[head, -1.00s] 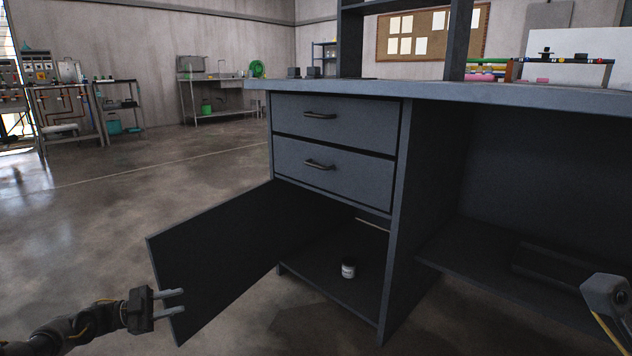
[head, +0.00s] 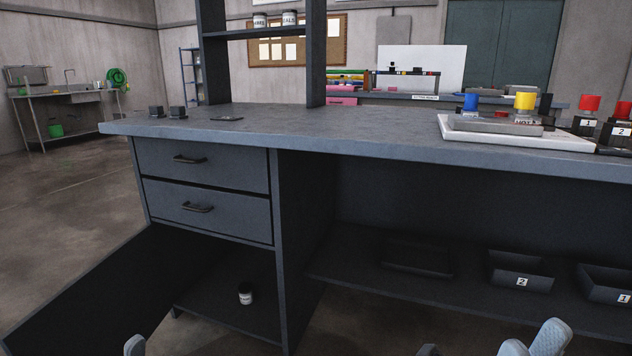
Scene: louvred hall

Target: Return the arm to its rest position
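Light grey parts at the bottom edge right of centre seem to belong to my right arm and gripper (head: 515,348). They are cut off by the frame, so the state of its fingers does not show. A light grey rounded tip (head: 134,346) at the bottom left seems to be part of my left arm. The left gripper itself cannot be made out. Nothing is seen held. The workbench (head: 330,137) stands in front, its lower left cabinet door (head: 95,290) swung open. A small white-labelled jar (head: 245,293) with a dark lid stands upright inside the cabinet.
Both drawers (head: 207,208) are shut. Dark bins (head: 520,272) sit on the lower shelf at right. Open floor (head: 60,200) lies to the left.

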